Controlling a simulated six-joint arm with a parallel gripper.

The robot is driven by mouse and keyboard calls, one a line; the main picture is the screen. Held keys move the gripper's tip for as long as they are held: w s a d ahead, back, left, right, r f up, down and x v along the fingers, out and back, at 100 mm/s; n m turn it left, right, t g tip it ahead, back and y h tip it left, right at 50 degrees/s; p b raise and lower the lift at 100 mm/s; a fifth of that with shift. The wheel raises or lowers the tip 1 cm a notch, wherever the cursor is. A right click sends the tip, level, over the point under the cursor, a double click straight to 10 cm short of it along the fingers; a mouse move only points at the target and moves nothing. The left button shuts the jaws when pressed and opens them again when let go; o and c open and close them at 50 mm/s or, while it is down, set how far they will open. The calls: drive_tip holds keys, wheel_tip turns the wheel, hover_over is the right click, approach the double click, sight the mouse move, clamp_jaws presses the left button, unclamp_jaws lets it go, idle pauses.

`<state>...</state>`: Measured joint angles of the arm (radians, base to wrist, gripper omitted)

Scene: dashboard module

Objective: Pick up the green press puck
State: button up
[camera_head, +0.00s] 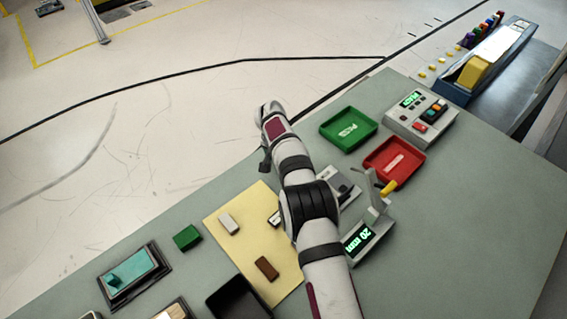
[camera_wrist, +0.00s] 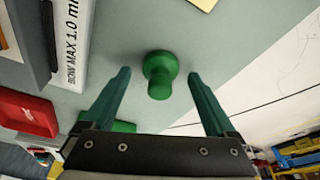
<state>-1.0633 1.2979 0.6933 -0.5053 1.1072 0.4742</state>
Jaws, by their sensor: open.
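The green press puck (camera_wrist: 160,72) shows in the wrist view as a round green piece with a round knob, on the grey-green table. My gripper (camera_wrist: 159,76) is open, with one dark teal finger on each side of the puck in the picture. The fingers look apart from it, and nothing is held. I cannot tell the exact height gap. In the head view my gripper (camera_head: 265,161) is mostly hidden by my own wrist, and I cannot make out the puck there.
A green tray (camera_head: 349,129), a red tray (camera_head: 395,162) and a button panel (camera_head: 422,112) stand right of my arm. A gauge with a lever (camera_head: 369,240) is close to my arm. A yellow mat (camera_head: 240,200) holds small blocks. A green block (camera_head: 186,237) lies left of it.

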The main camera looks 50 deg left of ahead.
clamp_jaws()
idle(0.4)
drive_tip(key=shift+r, duration=0.15)
